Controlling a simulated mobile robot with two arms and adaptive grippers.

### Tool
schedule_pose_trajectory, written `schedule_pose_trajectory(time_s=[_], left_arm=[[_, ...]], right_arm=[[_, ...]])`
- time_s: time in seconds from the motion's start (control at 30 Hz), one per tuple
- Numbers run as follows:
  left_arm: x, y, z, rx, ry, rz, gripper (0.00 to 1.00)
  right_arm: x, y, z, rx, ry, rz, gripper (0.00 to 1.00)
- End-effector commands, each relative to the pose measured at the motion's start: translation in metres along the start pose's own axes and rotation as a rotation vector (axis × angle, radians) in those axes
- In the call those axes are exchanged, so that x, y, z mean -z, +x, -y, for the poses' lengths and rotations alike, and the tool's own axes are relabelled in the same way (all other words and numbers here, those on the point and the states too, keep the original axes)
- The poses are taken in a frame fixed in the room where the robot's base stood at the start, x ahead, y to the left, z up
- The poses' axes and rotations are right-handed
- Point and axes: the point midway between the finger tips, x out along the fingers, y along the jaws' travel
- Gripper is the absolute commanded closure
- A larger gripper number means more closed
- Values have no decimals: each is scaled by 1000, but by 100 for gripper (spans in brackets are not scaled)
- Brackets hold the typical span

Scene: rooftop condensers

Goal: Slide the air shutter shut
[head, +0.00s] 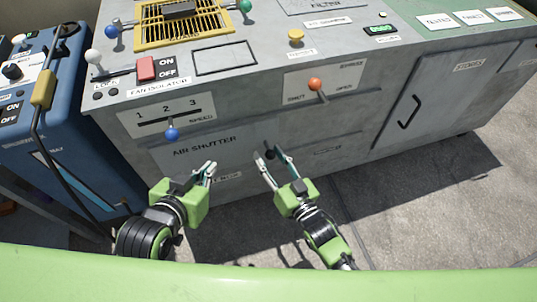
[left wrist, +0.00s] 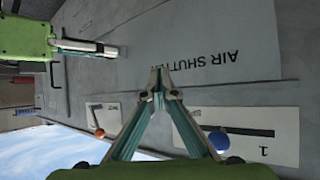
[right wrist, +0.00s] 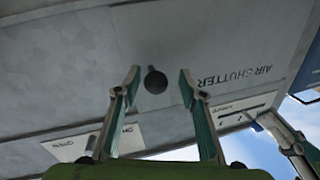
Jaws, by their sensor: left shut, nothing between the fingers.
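The air shutter (head: 185,163) is a flat grey panel on the cabinet front, labelled AIR SHUTTER; it also shows in the left wrist view (left wrist: 215,75) and the right wrist view (right wrist: 230,55). A dark round knob (right wrist: 155,82) stands out near the panel's right end in the head view. My right gripper (head: 264,153) is open, with its fingers on either side of the knob; in the right wrist view a gap shows between knob and fingers. My left gripper (head: 211,168) is shut and empty, in front of the panel, left of my right gripper.
Above the panel are a blue-knobbed speed slider (head: 171,134) and an orange-knobbed lever (head: 315,85). A cabinet door with a black handle (head: 409,112) is to the right. A blue unit (head: 45,110) with a cable stands at left. The floor in front is clear.

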Motion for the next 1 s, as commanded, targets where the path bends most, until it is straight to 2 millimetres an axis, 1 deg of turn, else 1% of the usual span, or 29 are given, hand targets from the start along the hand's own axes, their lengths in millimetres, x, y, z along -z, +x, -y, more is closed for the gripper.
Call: schedule_pose_trajectory(time_s=[0.17, 0.3, 0.4, 0.5, 0.6, 0.7, 1.0], left_arm=[[0, 0, 0, 0, 0, 1, 100], [0, 0, 0, 0, 0, 1, 100], [0, 0, 0, 0, 0, 1, 100], [0, 0, 0, 0, 0, 2, 100], [0, 0, 0, 0, 0, 2, 100], [0, 0, 0, 0, 0, 2, 100], [0, 0, 0, 0, 0, 2, 100]], right_arm=[[-1, -34, 0, 0, 0, 3, 62], [-2, -65, 1, 1, 0, 4, 62], [-1, -84, 1, 2, 0, 2, 62], [-1, -98, 1, 2, 1, 2, 62], [-1, -108, 1, 2, 0, 1, 62], [0, -112, 2, 3, 1, 0, 62], [0, -112, 2, 3, 0, 0, 62]])
